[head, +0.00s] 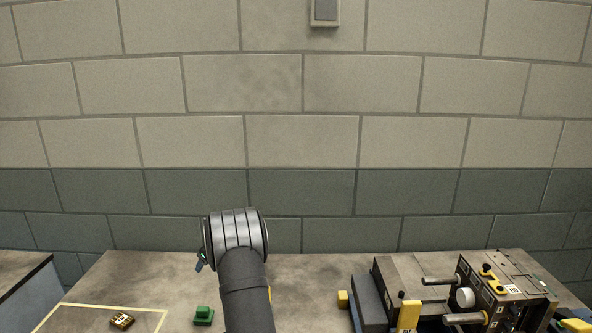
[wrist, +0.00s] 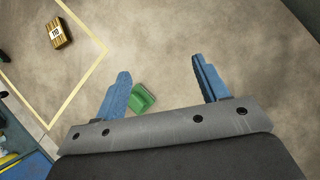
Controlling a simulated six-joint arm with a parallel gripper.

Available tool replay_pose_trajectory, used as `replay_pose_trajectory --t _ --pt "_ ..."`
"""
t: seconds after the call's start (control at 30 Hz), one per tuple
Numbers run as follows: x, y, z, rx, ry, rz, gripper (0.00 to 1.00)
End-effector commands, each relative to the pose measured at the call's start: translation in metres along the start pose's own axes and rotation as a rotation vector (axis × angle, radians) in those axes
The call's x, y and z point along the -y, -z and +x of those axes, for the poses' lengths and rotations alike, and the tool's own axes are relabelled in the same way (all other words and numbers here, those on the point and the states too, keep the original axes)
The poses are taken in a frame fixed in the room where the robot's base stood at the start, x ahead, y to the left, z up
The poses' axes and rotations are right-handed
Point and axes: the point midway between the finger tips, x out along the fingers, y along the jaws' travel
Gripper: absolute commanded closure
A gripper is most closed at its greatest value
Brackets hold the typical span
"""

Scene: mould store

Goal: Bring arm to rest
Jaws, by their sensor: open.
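My gripper (wrist: 161,66) shows in the wrist view with its two blue fingers spread wide apart and nothing held between them. It is above the tabletop (wrist: 200,30). A small green block (wrist: 142,98) lies on the table beside the left finger, partly covered by the gripper's edge; the height gap cannot be told. The same green block (head: 204,316) shows in the head view, left of my arm. My arm rises at the lower middle of the head view, and most of the gripper is hidden behind it.
A brass-coloured block with a white label (head: 122,321) lies inside a yellow taped outline (head: 115,307) at the left. Dark mould blocks with handles (head: 490,290) crowd the right side. A block wall (head: 300,140) stands behind. The table's back middle is clear.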

Motion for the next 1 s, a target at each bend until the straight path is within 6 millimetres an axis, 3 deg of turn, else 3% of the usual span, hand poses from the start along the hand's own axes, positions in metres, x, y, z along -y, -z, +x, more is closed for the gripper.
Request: replay_pose_trajectory --t 0.3,1.0 --pt "0.054 0.024 -0.029 0.003 0.031 0.050 0.33" --pt "0.157 0.087 -0.098 0.008 0.093 0.153 0.33"
